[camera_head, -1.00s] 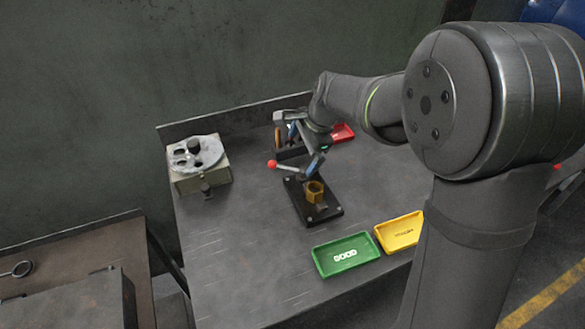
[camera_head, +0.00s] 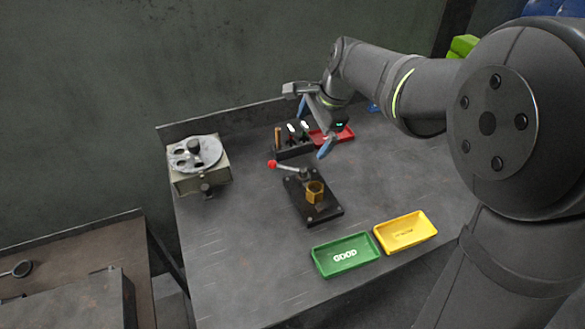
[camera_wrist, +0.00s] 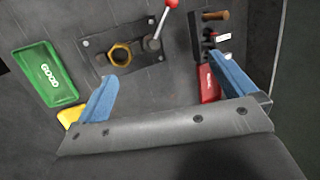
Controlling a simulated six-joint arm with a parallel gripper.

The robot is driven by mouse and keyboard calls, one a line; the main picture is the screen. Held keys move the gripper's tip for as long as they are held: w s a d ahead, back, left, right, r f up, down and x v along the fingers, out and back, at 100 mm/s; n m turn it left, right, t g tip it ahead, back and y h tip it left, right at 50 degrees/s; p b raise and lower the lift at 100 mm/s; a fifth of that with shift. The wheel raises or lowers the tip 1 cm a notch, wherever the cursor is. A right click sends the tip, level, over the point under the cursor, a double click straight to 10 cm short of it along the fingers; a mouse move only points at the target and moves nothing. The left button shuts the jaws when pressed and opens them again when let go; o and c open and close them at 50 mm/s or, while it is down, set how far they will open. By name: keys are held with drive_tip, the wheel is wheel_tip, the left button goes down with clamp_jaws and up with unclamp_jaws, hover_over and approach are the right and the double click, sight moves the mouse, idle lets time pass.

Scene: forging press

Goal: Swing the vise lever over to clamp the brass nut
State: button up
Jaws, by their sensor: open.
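The brass nut (camera_head: 315,190) sits upright on the dark vise base (camera_head: 328,212) in the middle of the table. It also shows in the wrist view (camera_wrist: 121,55). The vise lever (camera_head: 286,168) runs from a pivot behind the nut out to the left and ends in a red knob (camera_head: 272,164). In the wrist view the lever (camera_wrist: 158,27) points up, its knob cut by the top edge. My gripper (camera_head: 315,127) is open and empty, with two blue fingers spread above and behind the vise, apart from the lever. The contact between vise jaw and nut is too small to tell.
A green GOOD tray (camera_head: 345,272) and a yellow tray (camera_head: 405,246) lie at the front. A black rack (camera_head: 294,153) with tools and a red tray (camera_head: 343,136) stand behind the vise. A grey device with a disc (camera_head: 200,182) stands at the left. The table left of the vise is clear.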

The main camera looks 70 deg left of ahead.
drive_tip(key=shift+v, duration=0.9)
